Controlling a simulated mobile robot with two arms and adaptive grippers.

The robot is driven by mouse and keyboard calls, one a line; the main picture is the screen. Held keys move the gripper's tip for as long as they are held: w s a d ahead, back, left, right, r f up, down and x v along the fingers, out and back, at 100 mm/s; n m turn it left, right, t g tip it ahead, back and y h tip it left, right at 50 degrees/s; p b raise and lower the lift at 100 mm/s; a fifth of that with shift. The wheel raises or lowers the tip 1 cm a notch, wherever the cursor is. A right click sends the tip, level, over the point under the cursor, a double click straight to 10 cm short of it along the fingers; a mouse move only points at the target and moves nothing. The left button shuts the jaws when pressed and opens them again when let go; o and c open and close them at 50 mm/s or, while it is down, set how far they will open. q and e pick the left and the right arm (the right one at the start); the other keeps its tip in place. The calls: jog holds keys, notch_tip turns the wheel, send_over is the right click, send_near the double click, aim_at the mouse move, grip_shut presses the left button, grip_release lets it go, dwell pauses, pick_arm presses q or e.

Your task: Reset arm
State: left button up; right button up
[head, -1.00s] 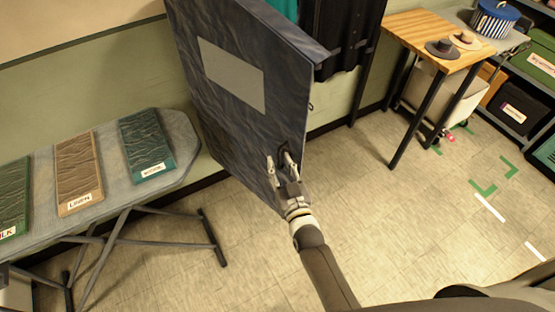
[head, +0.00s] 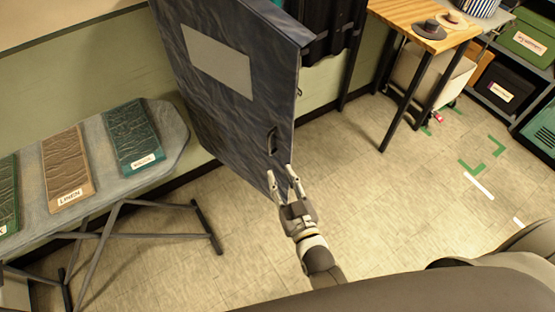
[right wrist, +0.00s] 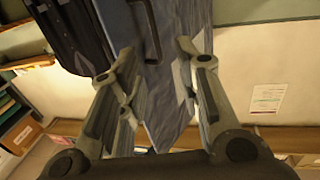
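My right gripper (head: 281,171) is open and empty in the head view, just below the dark handle (head: 272,141) of a tall, dark blue marbled door (head: 215,115). The fingers point up toward the door and do not hold the handle. In the right wrist view, the two fingers (right wrist: 156,50) are spread wide, with the door panel (right wrist: 178,100) showing between and beyond them. The handle (right wrist: 151,30) is at the top of that view, ahead of the fingers. My left gripper is not in view.
An ironing board (head: 172,135) with labelled cloth swatches stands at left. A wooden table (head: 388,12) with hats stands at back right, near a shelf (head: 497,103) with boxes. The tiled floor (head: 400,220) between is mostly clear. Dark garments (head: 330,28) hang behind the door.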

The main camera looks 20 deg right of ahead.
jog(key=s+f+n+g+b, duration=0.1)
jog(key=s+f+g, duration=0.4)
jog(key=f, duration=0.9)
jog(key=s+f+g+b, duration=0.1)
jog(key=s+f+g, duration=0.35)
jog(key=f, duration=1.05)
pick_arm(q)
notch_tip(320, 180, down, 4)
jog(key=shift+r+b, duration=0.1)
jog(key=shift+b, duration=0.9)
pick_arm(e)
jog(key=s+d+f+g, duration=0.2)
jog(key=s+d+f, duration=0.2)
jog(key=s, duration=0.5)
jog(key=s+d+f+g+h, duration=0.1)
jog(key=s+d+f+g, duration=0.2)
jog(key=s+f, duration=0.5)
jog(key=s+d+f+g, duration=0.2)
jog(key=s+d+f, duration=0.2)
jog(key=s, duration=0.6)
jog(key=shift+s+d+f+h, duration=0.2)
jog(key=shift+d+f+h, duration=0.1)
jog(key=shift+f, duration=0.6)
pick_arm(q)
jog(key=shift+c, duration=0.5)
pick_arm(e)
jog(key=shift+g, duration=0.25)
